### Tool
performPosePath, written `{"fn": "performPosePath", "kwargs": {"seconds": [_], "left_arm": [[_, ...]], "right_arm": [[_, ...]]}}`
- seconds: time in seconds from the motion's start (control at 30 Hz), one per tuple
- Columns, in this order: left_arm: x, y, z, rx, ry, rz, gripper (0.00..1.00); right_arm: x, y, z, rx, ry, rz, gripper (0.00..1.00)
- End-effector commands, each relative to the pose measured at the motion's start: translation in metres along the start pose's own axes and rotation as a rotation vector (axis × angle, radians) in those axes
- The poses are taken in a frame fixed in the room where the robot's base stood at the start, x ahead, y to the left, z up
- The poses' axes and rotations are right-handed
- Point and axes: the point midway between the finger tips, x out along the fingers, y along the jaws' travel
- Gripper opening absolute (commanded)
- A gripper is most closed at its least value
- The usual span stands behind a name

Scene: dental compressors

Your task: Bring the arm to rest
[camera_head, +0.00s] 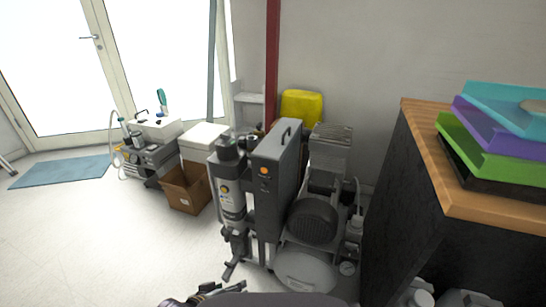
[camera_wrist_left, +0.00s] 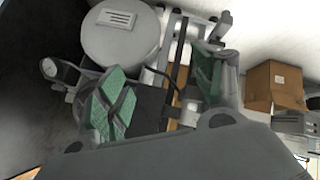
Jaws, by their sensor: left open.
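My left gripper (camera_head: 200,294) shows only in part at the bottom edge of the head view, in front of the compressor unit (camera_head: 310,215). In the left wrist view my left gripper (camera_wrist_left: 160,92) has its two green-padded fingers spread wide apart. Nothing is held between them. Parts of the compressor, with its round grey tank (camera_wrist_left: 120,35), show behind the fingers. I cannot tell the exact distance between the fingers and the machine. My right gripper is not in view.
A wooden-topped cabinet (camera_head: 430,160) with stacked coloured trays (camera_head: 495,130) stands at right. A cardboard box (camera_head: 186,190), which also shows in the wrist view (camera_wrist_left: 275,86), stands left of the compressor. A yellow container (camera_head: 301,106) is behind. The floor (camera_head: 90,235) at left is clear.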

Motion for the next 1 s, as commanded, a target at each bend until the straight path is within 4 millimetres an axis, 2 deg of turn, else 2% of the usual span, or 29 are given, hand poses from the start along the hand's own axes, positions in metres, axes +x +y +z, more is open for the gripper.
{"fn": "performPosePath", "kwargs": {"seconds": [0.6, 1.0], "left_arm": [[-0.079, -0.046, 0.025, 0.242, -0.276, -0.278, 0.68], [-0.117, -0.064, 0.038, 0.289, -0.399, -0.361, 0.68]], "right_arm": [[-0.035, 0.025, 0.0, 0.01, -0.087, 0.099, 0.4], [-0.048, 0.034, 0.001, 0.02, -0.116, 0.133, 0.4]]}}
